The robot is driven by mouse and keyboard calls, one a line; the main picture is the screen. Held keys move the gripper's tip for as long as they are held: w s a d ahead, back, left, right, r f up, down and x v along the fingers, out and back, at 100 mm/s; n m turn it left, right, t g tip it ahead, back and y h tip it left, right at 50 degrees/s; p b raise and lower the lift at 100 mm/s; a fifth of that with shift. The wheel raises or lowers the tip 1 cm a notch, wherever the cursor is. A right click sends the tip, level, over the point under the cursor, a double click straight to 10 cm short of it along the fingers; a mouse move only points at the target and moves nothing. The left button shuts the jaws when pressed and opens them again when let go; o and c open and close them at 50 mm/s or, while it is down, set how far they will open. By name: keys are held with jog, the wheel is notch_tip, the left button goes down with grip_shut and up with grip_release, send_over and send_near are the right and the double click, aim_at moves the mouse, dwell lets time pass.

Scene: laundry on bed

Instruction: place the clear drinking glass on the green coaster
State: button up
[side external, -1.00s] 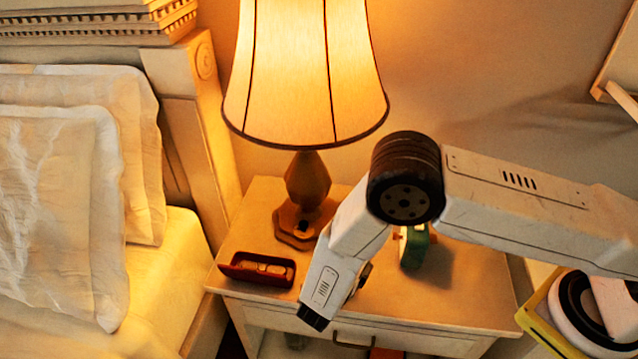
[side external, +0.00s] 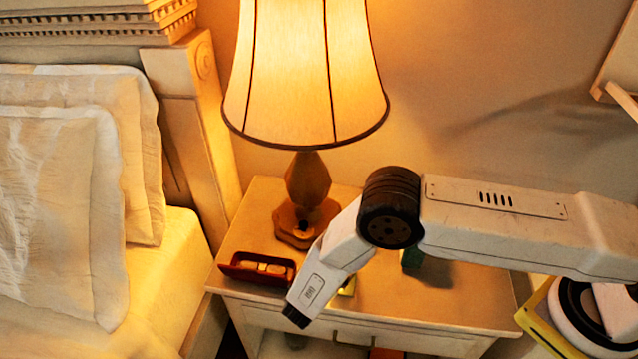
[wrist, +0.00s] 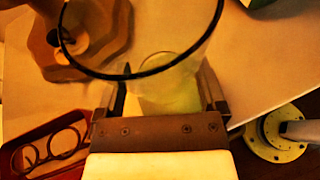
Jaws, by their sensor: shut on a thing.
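The clear drinking glass (wrist: 150,45) shows in the wrist view as a dark rim and see-through wall. My gripper (wrist: 165,88) is shut on it, with one finger on each side. A pale yellow-green patch (wrist: 172,92) shows through and below the glass, apparently the green coaster; whether the glass touches it I cannot tell. In the side view, a small yellow-green piece (side external: 348,286) shows beside my wrist on the nightstand, probably the coaster's edge. There, my arm hides the glass and fingers.
A red tray (side external: 258,268) with eyeglasses lies at the nightstand's (side external: 462,300) left front. The lamp (side external: 306,190) stands behind it. A dark green object (side external: 411,258) is partly hidden behind my arm. The right side of the top is mostly clear.

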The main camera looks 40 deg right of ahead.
jog(key=shift+f, duration=1.55)
jog(key=o, duration=1.1)
jog(key=shift+f, duration=0.1)
jog(key=shift+s+a+r, duration=0.2)
jog(key=shift+a+r, duration=0.15)
jog(key=shift+a, duration=0.1)
jog(key=v, duration=1.1)
jog(key=shift+d+r, duration=0.1)
